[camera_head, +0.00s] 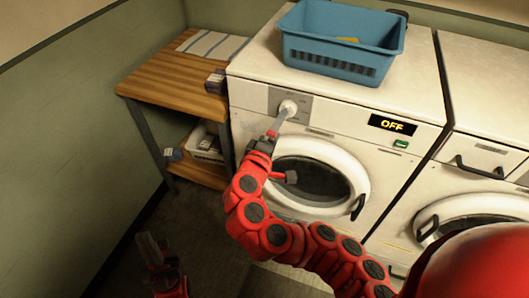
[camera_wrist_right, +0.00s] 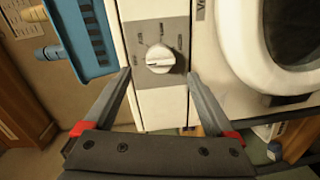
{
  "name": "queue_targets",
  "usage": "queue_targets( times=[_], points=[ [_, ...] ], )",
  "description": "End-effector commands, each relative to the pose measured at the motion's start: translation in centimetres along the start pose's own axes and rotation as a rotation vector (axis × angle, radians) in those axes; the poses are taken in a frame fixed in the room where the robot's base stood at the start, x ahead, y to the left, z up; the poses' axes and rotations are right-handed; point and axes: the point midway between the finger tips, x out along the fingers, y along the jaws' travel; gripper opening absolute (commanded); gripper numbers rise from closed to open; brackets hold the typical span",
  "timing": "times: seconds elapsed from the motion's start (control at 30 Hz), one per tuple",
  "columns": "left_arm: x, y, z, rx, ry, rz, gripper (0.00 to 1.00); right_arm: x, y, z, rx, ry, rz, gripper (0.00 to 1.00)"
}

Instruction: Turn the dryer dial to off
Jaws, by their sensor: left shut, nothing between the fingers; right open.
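The dryer dial (camera_head: 288,108) is a round white knob on a grey panel at the upper left of the white machine's front. In the right wrist view the dial (camera_wrist_right: 160,58) shows a raised grip lying nearly level, with small marks around it too blurred to read. My right gripper (camera_wrist_right: 160,75) is open, one finger to each side of the dial, with gaps between them and it. In the head view, its fingers reach up to just below the dial. My left gripper (camera_head: 150,250) is shut and empty, low at the left, away from the machine.
A dark display (camera_head: 392,125) on the machine reads OFF, above a small green button (camera_head: 401,143). A blue basket (camera_head: 340,45) stands on top. A round door (camera_head: 310,180) is below the dial. A wooden shelf unit (camera_head: 170,85) is at the left; a second machine (camera_head: 485,100) is at the right.

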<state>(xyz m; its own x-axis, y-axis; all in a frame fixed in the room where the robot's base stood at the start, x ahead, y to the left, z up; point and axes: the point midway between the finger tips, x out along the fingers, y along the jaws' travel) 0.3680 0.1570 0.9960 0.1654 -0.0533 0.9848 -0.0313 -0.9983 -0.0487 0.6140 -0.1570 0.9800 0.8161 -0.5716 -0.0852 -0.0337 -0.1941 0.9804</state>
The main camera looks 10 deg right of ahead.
Motion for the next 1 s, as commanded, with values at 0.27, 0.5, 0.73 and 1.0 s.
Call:
queue_targets(
  times=[0.27, 0.5, 0.73, 1.0],
  points=[
    [1.6, -0.1, -0.3, 0.000, 0.000, 0.000, 0.00, -5.1, 0.1, -0.1, -0.002, 0.004, -0.007, 0.90],
    [1.6, -0.1, -0.3, 0.000, 0.000, 0.000, 0.00, -9.1, -0.1, -0.2, 0.001, 0.005, -0.004, 0.90],
    [1.7, -0.1, -0.3, 0.000, 0.000, 0.000, 0.00, -10.5, 0.0, 0.0, -0.001, 0.001, -0.001, 0.90],
    [1.7, -0.1, -0.3, 0.000, 0.000, 0.000, 0.00, -10.6, 0.0, 0.0, -0.001, 0.000, 0.001, 0.90]
  ],
)
